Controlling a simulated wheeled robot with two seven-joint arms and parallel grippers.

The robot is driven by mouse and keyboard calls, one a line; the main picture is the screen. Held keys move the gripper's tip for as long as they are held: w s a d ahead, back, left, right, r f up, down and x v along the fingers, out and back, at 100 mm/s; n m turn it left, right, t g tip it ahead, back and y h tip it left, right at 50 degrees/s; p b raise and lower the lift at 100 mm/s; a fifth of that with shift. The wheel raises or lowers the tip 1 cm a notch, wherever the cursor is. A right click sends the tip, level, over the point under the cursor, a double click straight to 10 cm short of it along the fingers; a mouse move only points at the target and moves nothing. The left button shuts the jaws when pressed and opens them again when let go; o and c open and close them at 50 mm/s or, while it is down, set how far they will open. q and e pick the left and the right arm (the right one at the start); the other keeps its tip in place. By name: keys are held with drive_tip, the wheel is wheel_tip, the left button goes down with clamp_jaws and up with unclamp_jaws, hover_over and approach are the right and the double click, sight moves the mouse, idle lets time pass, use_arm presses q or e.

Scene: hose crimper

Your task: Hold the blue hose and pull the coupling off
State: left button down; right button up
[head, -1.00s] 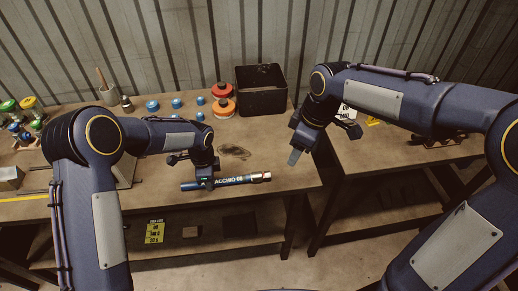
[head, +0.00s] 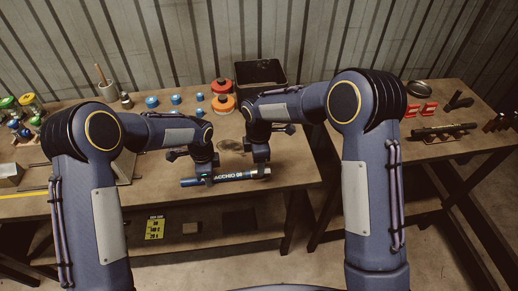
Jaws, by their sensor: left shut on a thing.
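The blue hose (head: 232,176) with white lettering lies level just above or on the front part of the table; I cannot tell which. My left gripper (head: 207,179) is shut on the hose near its left end. The metal coupling (head: 263,172) sits at the hose's right end. My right gripper (head: 262,163) is directly over the coupling, pointing down. Its fingers are small and partly merge with the coupling, so I cannot tell whether they are open or touching it.
A black bin (head: 260,73) stands at the back, with orange and red round parts (head: 222,104) beside it. Several blue caps (head: 175,99) lie left of these. A second table (head: 440,148) at right holds a dark tool (head: 443,131) and red blocks. The front table edge is close to the hose.

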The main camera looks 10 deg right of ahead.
sight(267, 169)
drive_tip(key=shift+f, duration=2.75)
drive_tip(key=shift+c, duration=0.5)
clamp_jaws()
use_arm(q)
drive_tip(key=shift+a+f, duration=0.1)
drive_tip(key=shift+a, duration=0.2)
use_arm(e)
drive_tip(key=shift+d, duration=1.3)
use_arm(q)
drive_tip(key=shift+d, duration=0.15)
use_arm(e)
drive_tip(key=shift+d+r, duration=0.1)
drive_tip(key=shift+d, duration=0.3)
use_arm(q)
drive_tip(key=shift+d, duration=0.15)
use_arm(e)
drive_tip(key=shift+d, duration=1.2)
drive_tip(key=shift+r, duration=2.55)
